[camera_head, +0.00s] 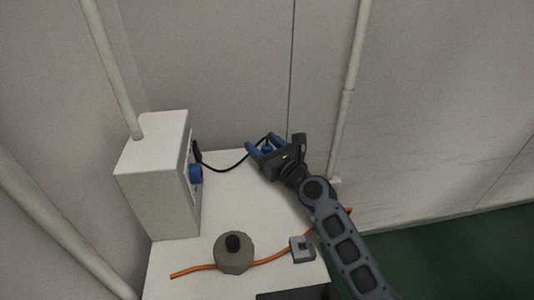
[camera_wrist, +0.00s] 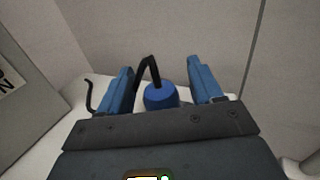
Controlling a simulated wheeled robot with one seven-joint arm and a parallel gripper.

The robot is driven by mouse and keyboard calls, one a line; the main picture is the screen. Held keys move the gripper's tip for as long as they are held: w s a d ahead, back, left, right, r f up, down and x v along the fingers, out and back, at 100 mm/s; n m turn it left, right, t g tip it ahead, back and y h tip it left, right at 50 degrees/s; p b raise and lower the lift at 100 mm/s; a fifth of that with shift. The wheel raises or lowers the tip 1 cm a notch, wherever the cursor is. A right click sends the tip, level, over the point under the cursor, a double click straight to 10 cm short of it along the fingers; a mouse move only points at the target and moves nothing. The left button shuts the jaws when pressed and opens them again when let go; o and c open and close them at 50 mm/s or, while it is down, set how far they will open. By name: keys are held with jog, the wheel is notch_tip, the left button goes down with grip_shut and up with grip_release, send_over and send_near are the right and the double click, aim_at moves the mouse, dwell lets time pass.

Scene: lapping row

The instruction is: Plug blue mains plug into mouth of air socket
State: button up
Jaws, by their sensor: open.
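The blue mains plug (camera_wrist: 161,97) is a short blue cylinder with a black cable, seen between my gripper's fingers in the wrist view. My gripper (camera_wrist: 160,72) is open, with one blue finger on each side of the plug and visible gaps between. In the head view my gripper (camera_head: 262,142) is over the back of the white bench, and its fingers mostly hide the plug. A round blue socket (camera_head: 196,174), likely the air socket, sits on the right face of a white box at the left. Its mouth is too small to make out.
The white box (camera_head: 155,190) stands on the white bench (camera_head: 215,215). The black cable (camera_head: 225,169) runs from near the box to my gripper. In front lie an orange cord (camera_head: 195,269), a grey-brown round weight (camera_head: 234,259) with a black knob, and a grey block (camera_head: 302,251). Pipes run along the wall.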

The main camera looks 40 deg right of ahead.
jog(key=c, duration=1.1)
jog(key=shift+o, duration=0.2)
